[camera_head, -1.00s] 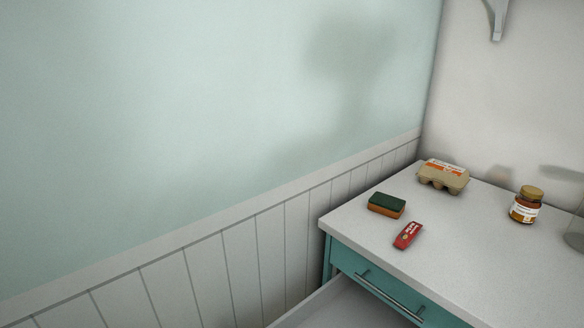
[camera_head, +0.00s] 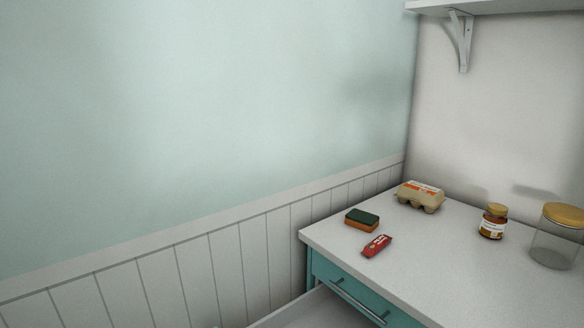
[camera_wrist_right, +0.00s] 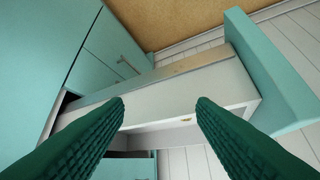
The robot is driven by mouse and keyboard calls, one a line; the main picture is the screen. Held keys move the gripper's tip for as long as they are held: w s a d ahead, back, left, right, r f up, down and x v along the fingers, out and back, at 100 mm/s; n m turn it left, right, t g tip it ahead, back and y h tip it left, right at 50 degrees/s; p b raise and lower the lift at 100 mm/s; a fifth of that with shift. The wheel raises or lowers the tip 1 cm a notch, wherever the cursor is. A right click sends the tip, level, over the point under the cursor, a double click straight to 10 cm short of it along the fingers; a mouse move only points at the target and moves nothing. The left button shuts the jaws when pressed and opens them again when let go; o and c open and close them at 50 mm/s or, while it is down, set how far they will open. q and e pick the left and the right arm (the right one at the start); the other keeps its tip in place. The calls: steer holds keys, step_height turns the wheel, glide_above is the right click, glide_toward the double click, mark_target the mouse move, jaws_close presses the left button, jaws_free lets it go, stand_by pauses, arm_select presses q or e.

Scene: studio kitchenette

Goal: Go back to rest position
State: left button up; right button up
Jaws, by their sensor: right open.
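My right gripper (camera_wrist_right: 160,103) shows in the right wrist view as two green ridged fingers set wide apart, open with nothing between them. Beyond the fingers is a pulled-out drawer (camera_wrist_right: 180,88) with a teal front panel (camera_wrist_right: 268,70) at the right. I cannot tell the distance between the fingers and the drawer. Neither gripper shows in the head view, and my left gripper is in no view.
The white countertop (camera_head: 440,262) holds an egg carton (camera_head: 420,196), a green and orange sponge (camera_head: 362,219), a red packet (camera_head: 377,245), a jar with a label (camera_head: 493,222) and a glass jar (camera_head: 556,240). A drawer (camera_head: 310,312) stands open below. A shelf bracket (camera_head: 462,40) is on the wall.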

steer(key=s+d+f+m+g+h+p, duration=0.15)
steer(key=d+f+m, duration=0.25)
steer(key=f+m, duration=0.6)
steer(key=s+d+f+m+g+h, duration=0.15)
steer(key=d+f+m, duration=0.25)
steer(key=f+m, duration=0.5)
steer(key=s+f+m+g, duration=0.2)
steer(key=s+f+m, duration=0.6)
steer(key=s, duration=0.4)
steer(key=s+f+m+g+p, duration=0.1)
steer(key=s+f+m+g, duration=0.1)
steer(key=s+f+m, duration=0.6)
steer(key=s+f, duration=0.1)
steer(key=s, duration=0.4)
steer(key=shift+s+d+m+g+y, duration=0.2)
steer(key=shift+m+g+y, duration=0.1)
steer(key=shift+y, duration=0.1)
